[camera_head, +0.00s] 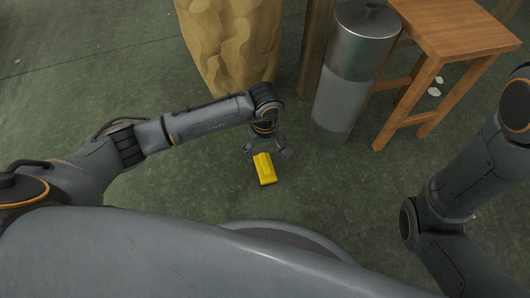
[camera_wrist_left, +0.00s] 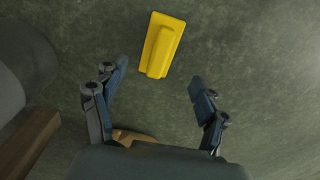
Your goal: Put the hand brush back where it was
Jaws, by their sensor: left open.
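The yellow hand brush (camera_head: 264,169) lies on the green floor, in front of a tan sack-like object. In the left wrist view the hand brush (camera_wrist_left: 162,44) lies beyond the fingertips, between their lines and a little to the left. My left gripper (camera_head: 267,150) is open and empty, right by the brush's far end in the head view. Its two fingers stand wide apart in the left wrist view (camera_wrist_left: 158,75).
A tan, lumpy sack-like object (camera_head: 232,45) stands behind the left gripper. A grey metal cylinder (camera_head: 345,75) stands to its right, and a wooden stool (camera_head: 455,30) stands beyond that. Small white scraps (camera_head: 435,91) lie under the stool. The floor around the brush is clear.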

